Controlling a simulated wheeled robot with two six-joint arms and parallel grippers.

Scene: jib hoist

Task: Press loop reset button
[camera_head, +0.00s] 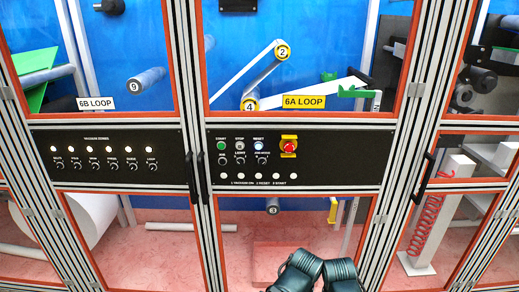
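The reset button (258,145) is a small pale, lit round button under a RESET label. It sits on the black control panel (330,172) below the yellow 6A LOOP sign (304,102). To its left are a grey stop button (240,145) and a green start button (222,145); to its right is a red emergency stop (289,146) on yellow. Two dark ribbed shapes, which look like my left gripper (297,270) and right gripper (340,272), are close together at the bottom edge, well below the button. Their fingertips are not clear. Nothing touches the button.
A left panel (105,158) holds several knobs and lights. Black door handles (193,180) stand between the panels, with another handle (421,178) to the right. Red-edged framed windows surround the panels. The space before the reset button looks clear.

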